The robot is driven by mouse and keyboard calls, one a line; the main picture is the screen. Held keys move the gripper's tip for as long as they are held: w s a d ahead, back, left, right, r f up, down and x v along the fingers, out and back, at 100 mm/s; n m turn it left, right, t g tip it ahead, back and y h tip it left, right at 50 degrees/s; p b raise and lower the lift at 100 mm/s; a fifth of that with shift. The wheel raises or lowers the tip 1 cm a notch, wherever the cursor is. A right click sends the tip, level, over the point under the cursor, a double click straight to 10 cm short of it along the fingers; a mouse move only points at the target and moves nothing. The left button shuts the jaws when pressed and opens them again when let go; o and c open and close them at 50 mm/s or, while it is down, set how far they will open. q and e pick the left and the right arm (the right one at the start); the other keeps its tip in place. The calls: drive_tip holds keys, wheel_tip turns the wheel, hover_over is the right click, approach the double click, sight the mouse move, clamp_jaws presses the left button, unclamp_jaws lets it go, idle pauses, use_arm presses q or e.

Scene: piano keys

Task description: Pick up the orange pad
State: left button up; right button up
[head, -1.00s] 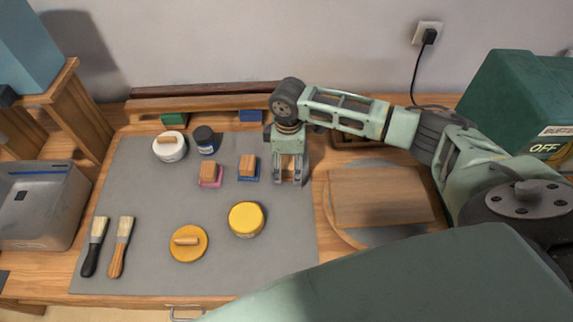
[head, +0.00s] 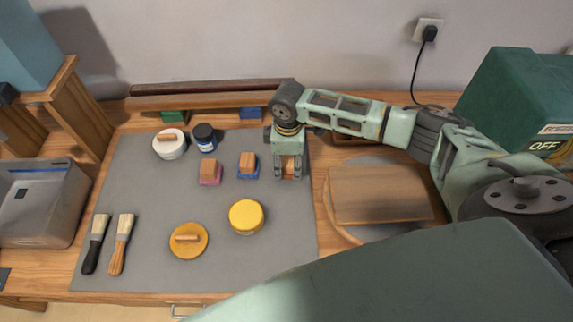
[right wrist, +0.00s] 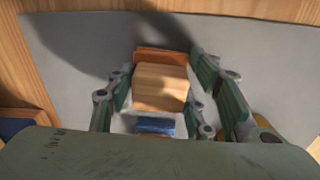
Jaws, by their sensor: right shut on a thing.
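My right gripper (head: 290,172) points down at the right edge of the grey mat (head: 140,260). It is shut on the orange pad (right wrist: 160,56), a small orange base with a wooden block handle, which shows between the fingers in the right wrist view. In the head view the fingers hide most of the pad; only some wood shows. I cannot tell whether the pad touches the mat. My left gripper is not in view.
Left of the gripper are a blue pad (head: 248,166) and a pink pad (head: 210,172). A yellow jar (head: 246,217), an orange lid (head: 188,240), a white pot (head: 169,145), a dark jar (head: 204,138) and two brushes (head: 121,243) are also there. A wooden board (head: 378,195) lies right.

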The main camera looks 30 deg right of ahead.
sight(290, 161)
drive_tip(key=shift+r, duration=0.15)
drive_tip(key=shift+r, duration=0.25)
drive_tip(key=r, duration=0.1)
drive_tip(key=r+b, duration=0.1)
drive_tip(key=r, duration=0.1)
drive_tip(key=shift+s+d+r, duration=0.2)
drive_tip(key=shift+s+r, duration=0.1)
drive_tip(key=shift+s, duration=0.1)
drive_tip(key=s+d+r+b, duration=0.1)
drive_tip(key=s+d+r, duration=0.1)
drive_tip(key=s+r, duration=0.4)
drive_tip(key=s, duration=0.4)
drive_tip(key=shift+s+d+r+b, duration=0.25)
drive_tip(key=shift+r+b, duration=0.05)
drive_tip(key=shift+r, duration=0.05)
drive_tip(key=o, duration=0.6)
drive_tip(key=shift+c, duration=0.2)
drive_tip(key=c, duration=0.4)
